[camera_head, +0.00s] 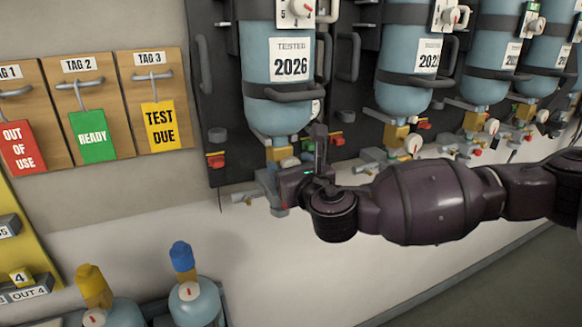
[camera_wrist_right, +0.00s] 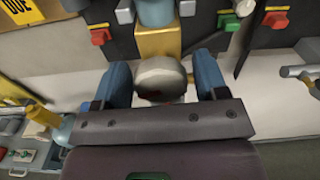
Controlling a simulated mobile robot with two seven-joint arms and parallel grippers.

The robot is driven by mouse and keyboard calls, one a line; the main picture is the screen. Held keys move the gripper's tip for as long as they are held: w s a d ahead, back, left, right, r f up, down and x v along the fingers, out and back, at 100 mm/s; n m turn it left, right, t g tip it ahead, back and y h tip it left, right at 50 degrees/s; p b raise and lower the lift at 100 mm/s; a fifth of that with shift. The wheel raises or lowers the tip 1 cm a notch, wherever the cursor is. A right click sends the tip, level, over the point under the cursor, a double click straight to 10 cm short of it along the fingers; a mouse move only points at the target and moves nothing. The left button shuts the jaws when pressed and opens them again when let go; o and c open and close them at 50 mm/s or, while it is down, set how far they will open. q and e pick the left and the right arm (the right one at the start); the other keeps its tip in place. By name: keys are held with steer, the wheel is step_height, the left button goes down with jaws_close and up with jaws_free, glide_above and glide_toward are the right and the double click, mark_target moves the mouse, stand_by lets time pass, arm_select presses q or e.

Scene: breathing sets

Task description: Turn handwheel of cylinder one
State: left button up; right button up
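Cylinder one (camera_head: 277,70) is the leftmost light-blue cylinder on the dark wall panel, with a "TESTED 2026" label. A brass valve block (camera_head: 279,152) sits under its neck. My right gripper (camera_head: 296,166) is at this valve and hides its handwheel in the head view. In the right wrist view, the pale round handwheel (camera_wrist_right: 160,77) stands in front of the brass block. The blue fingers of my right gripper (camera_wrist_right: 161,75) are open, one on each side of the wheel. I cannot tell whether they touch it. My left gripper is not in view.
More blue cylinders (camera_head: 408,60) with valves hang to the right, behind my right arm. Red knobs (camera_head: 215,161) sit on the panel near cylinder one. Tag boards (camera_head: 152,62) are on the left wall. Two more bottles (camera_head: 193,300) stand below. The white wall under the panel is bare.

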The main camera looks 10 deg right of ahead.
steer(key=c, duration=0.7)
steer(key=shift+o, duration=0.2)
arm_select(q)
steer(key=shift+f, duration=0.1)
arm_select(e)
steer(key=shift+f+m+b, duration=0.1)
steer(key=shift+m+b, duration=0.5)
steer(key=shift+m, duration=0.4)
steer(key=m, duration=0.2)
steer(key=shift+d+m+b, duration=0.1)
steer(key=shift+m+b, duration=0.2)
steer(key=shift+m, duration=0.1)
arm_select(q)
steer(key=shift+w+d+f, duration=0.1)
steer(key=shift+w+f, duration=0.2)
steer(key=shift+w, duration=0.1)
arm_select(e)
steer(key=shift+m, duration=1.2)
steer(key=o, duration=0.9)
